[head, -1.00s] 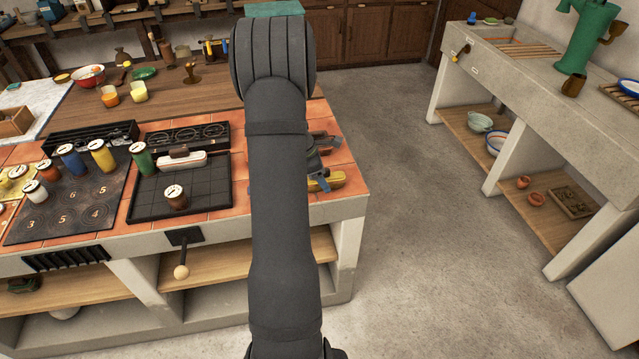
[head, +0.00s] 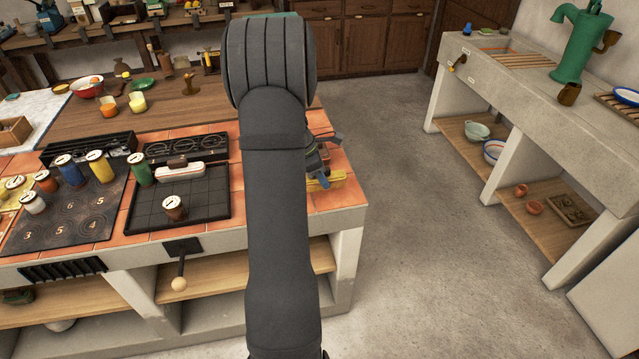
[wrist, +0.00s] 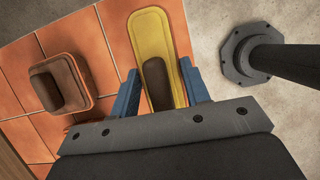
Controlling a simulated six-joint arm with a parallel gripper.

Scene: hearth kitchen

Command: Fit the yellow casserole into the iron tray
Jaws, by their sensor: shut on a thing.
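The yellow casserole (head: 340,180) is long and narrow with a dark handle on top. My arm partly hides it in the head view; the wrist view shows it (wrist: 150,40) between my gripper's blue fingers. My gripper (wrist: 161,92) is shut on it, at the right end of the tiled counter. I cannot tell whether it is clear of the tiles. The black iron tray (head: 205,215) with a grid floor lies to the left on the counter.
A terracotta-coloured lidded dish (wrist: 60,84) with a dark handle stands on the tiles left of my gripper. The counter's right edge drops to open floor (head: 420,260).

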